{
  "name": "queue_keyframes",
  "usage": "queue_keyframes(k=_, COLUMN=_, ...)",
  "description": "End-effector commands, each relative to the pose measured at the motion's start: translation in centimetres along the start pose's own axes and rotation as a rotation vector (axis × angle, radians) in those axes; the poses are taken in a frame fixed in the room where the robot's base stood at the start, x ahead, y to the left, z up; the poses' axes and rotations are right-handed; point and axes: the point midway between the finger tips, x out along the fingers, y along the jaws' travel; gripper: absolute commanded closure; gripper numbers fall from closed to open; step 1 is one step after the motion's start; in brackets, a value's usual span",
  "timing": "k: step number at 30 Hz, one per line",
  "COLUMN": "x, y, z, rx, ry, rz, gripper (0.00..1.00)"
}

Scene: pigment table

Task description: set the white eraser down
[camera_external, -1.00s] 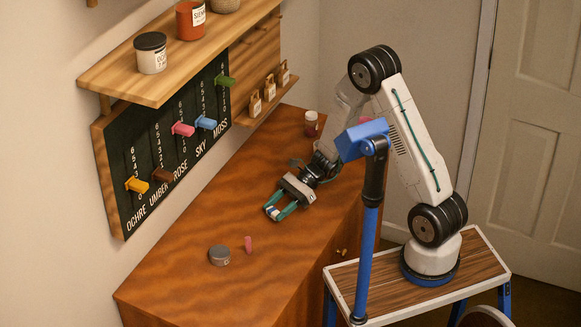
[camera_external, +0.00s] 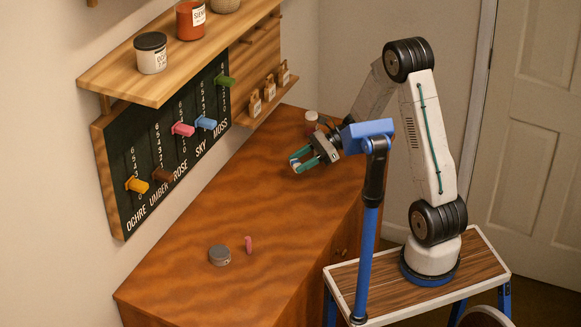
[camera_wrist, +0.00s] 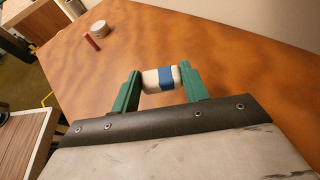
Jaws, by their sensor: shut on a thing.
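The white eraser (camera_wrist: 158,80) has a blue band and sits between the two green fingers of my gripper (camera_wrist: 159,84) in the wrist view. My gripper is shut on it, one finger at each end. In the external view my gripper (camera_external: 303,162) is over the far right part of the wooden table (camera_external: 240,200). The eraser (camera_external: 295,165) shows small at the fingertips there. It looks raised above the table top, but the exact height is hard to tell.
A jar with a white lid (camera_external: 311,119) is at the back, behind my gripper. A slider board (camera_external: 170,140) hangs on the wall. The middle of the table is clear.

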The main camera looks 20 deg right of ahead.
Motion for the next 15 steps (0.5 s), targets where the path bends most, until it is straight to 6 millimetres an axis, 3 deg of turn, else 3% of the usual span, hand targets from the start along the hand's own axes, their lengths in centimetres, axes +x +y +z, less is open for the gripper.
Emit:
queue_keyframes(k=4, x=-1.7, y=-1.6, z=-1.1, rx=0.013, ry=-0.001, rz=-0.043, gripper=0.77)
queue_keyframes(k=15, x=0.1, y=-1.9, z=-5.3, rx=0.010, ry=0.000, rz=-0.045, gripper=0.77)
